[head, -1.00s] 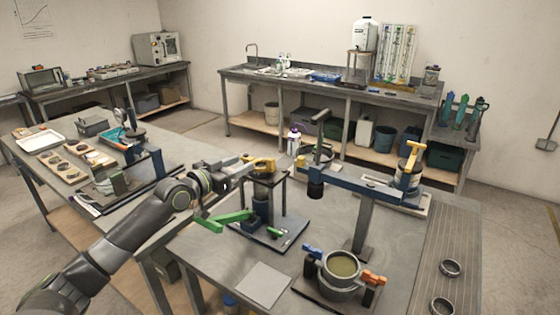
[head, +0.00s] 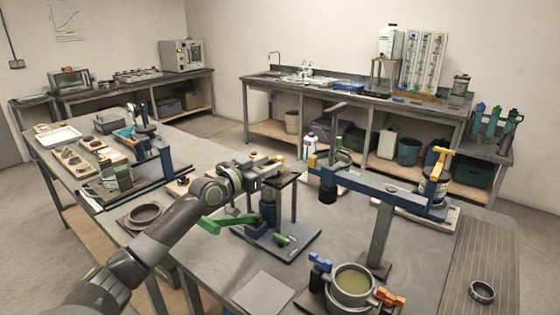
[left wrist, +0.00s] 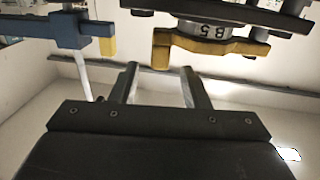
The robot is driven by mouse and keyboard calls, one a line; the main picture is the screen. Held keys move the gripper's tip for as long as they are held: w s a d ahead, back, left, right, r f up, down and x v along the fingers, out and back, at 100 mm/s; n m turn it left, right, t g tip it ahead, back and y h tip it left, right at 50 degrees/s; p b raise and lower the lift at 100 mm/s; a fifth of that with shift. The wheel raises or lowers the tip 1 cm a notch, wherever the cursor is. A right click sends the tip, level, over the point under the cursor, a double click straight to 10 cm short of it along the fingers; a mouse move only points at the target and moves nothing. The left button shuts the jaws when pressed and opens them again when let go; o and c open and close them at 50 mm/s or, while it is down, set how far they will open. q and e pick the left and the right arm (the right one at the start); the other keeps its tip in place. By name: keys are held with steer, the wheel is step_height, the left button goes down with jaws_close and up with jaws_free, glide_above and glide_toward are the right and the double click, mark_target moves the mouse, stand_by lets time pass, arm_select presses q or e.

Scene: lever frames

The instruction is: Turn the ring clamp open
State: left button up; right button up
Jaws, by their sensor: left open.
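The ring clamp looks to be a yellow ring with two lugs (left wrist: 178,50), set around a grey cylinder marked "B 5" (left wrist: 205,29) under a dark plate in the left wrist view. In the head view a bit of its yellow (head: 277,159) shows at the top of a blue and black stand (head: 268,208), mostly hidden by my gripper. My left gripper (left wrist: 160,70) is open and empty, its fingertips just short of the left lug, which lies ahead of the gap. It reaches the stand's top in the head view (head: 266,172). Contact cannot be told. My right gripper is not in view.
A green lever (head: 228,222) sticks out left of the stand. A blue beam on a post (head: 375,187) stands to the right. A pot with blue and orange handles (head: 352,284) is at the front. A flat grey plate (head: 264,292) lies in front of the stand.

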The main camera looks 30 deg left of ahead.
mark_target(277, 161)
arm_select(q)
steer(key=shift+w+d, duration=0.25)
steer(key=shift+w, duration=1)
steer(key=shift+w+d, duration=0.25)
steer(key=shift+w, duration=1)
steer(key=shift+f, duration=0.1)
steer(key=shift+c, duration=0.4)
jaws_close()
